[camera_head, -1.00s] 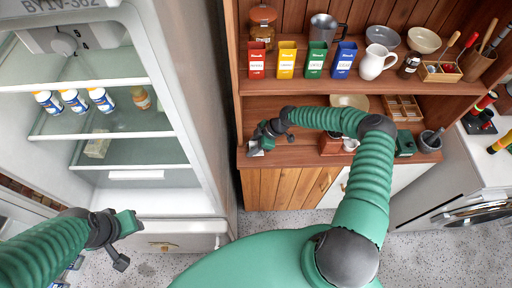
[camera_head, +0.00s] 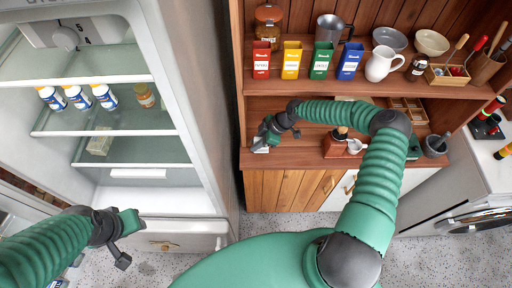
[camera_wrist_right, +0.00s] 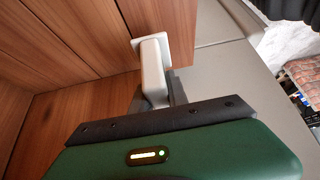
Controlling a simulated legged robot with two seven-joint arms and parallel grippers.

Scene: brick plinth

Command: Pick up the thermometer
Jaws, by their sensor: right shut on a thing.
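My right gripper (camera_head: 266,141) is at the left end of the cabinet's lower counter. It is shut on a small white object, likely the thermometer (camera_head: 261,149), which is tiny in the head view. In the right wrist view the white, rounded, block-like thermometer (camera_wrist_right: 153,66) stands out beyond the dark fingers (camera_wrist_right: 155,98). The fingers hide its near end. I cannot tell whether it still touches the counter. My left gripper (camera_head: 129,241) is in front of the fridge, open and empty, far from the thermometer.
An open fridge (camera_head: 185,110) with bottles stands left. The cabinet's upper shelf (camera_head: 330,87) holds coloured tins, a white jug (camera_head: 381,64) and bowls. A grinder (camera_head: 336,145) and a mortar (camera_head: 437,145) stand on the lower counter. A washing machine (camera_head: 470,215) is at right.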

